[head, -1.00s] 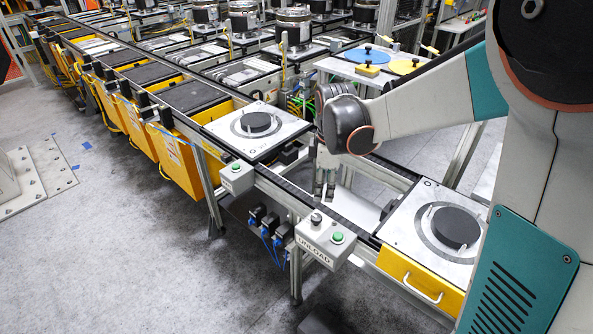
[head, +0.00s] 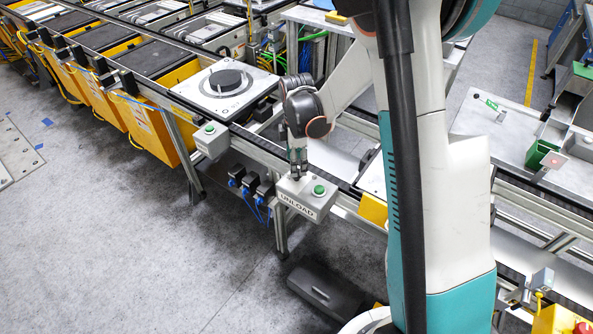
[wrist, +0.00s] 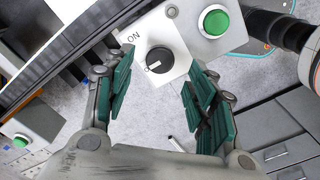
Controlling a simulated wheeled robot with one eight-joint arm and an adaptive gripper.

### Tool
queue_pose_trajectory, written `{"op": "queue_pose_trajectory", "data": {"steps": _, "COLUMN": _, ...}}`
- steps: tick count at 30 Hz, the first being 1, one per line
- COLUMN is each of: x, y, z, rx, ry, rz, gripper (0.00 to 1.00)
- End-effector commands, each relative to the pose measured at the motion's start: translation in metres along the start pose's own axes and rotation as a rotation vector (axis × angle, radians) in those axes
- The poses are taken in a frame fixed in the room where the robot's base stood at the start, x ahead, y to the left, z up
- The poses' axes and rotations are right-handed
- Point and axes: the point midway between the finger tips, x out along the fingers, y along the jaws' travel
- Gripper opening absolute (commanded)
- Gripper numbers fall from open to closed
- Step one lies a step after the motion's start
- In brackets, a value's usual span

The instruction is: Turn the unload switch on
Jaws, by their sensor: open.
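The unload box (head: 307,196) is a light grey box on the front rail, marked UNLOAD, with a green button (head: 319,190). In the wrist view its black round switch knob (wrist: 160,60) shows a white mark toward the lower left, and the word ON is printed at the knob's upper left. The green button also shows in the wrist view (wrist: 214,21). My gripper (head: 298,168) points down over the box and hides the knob in the head view. In the wrist view my gripper (wrist: 160,92) is open, its teal fingers spread either side of the knob with gaps; I see no contact.
A second grey box (head: 210,139) with a green button is on the rail to the left. A pallet (head: 225,88) with a dark disc lies on the conveyor behind it. Dark drawers (wrist: 265,135) show at the wrist view's lower right. Open floor lies left.

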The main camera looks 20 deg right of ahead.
Motion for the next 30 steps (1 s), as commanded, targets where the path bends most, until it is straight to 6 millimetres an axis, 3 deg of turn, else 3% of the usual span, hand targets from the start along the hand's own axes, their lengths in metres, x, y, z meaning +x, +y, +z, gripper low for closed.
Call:
{"op": "queue_pose_trajectory", "data": {"steps": 3, "x": 0.020, "y": 0.000, "z": 0.000, "rx": 0.000, "ry": 0.000, "rz": 0.000, "gripper": 0.51}}
{"op": "queue_pose_trajectory", "data": {"steps": 9, "x": 0.038, "y": 0.000, "z": 0.000, "rx": 0.000, "ry": 0.000, "rz": 0.000, "gripper": 0.51}}
{"op": "queue_pose_trajectory", "data": {"steps": 20, "x": 0.041, "y": 0.000, "z": 0.000, "rx": 0.001, "ry": 0.000, "rz": 0.000, "gripper": 0.51}}
{"op": "queue_pose_trajectory", "data": {"steps": 26, "x": 0.041, "y": 0.000, "z": 0.000, "rx": 0.001, "ry": 0.000, "rz": 0.000, "gripper": 0.06}}
{"op": "queue_pose_trajectory", "data": {"steps": 30, "x": 0.041, "y": 0.000, "z": 0.000, "rx": 0.001, "ry": 0.000, "rz": 0.000, "gripper": 0.06}}
